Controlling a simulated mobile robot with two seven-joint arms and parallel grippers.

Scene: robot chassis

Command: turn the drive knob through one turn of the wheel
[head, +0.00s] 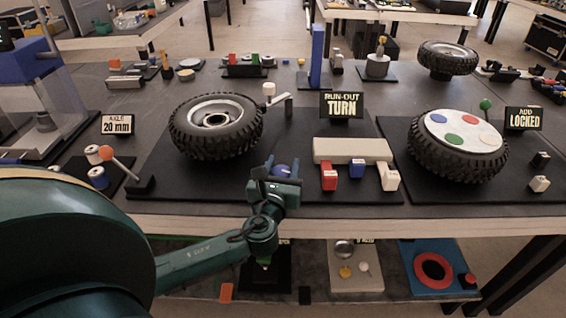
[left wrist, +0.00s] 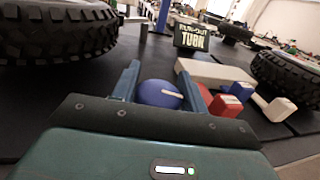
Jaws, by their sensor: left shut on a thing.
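The drive knob (head: 281,171) is a blue round knob on the black plate in front of the wheel. A pale line marks the knob's top in the left wrist view (left wrist: 160,94). My left gripper (head: 276,172) is shut on the knob, one finger on each side of it; it also shows in the left wrist view (left wrist: 162,90). The wheel (head: 217,125) is a black knobbly tyre with a light rim, lying tilted behind and left of the gripper. A sign reading "RUN-OUT TURN" (head: 342,105) stands behind. My right gripper is not in view.
A beige block (head: 352,150) with red, blue and white keys (head: 329,178) stands right of the knob. A second wheel (head: 457,145) with coloured discs lies farther right. An orange-tipped lever (head: 106,153) stands at left. A white-topped post (head: 269,92) stands beside the first wheel.

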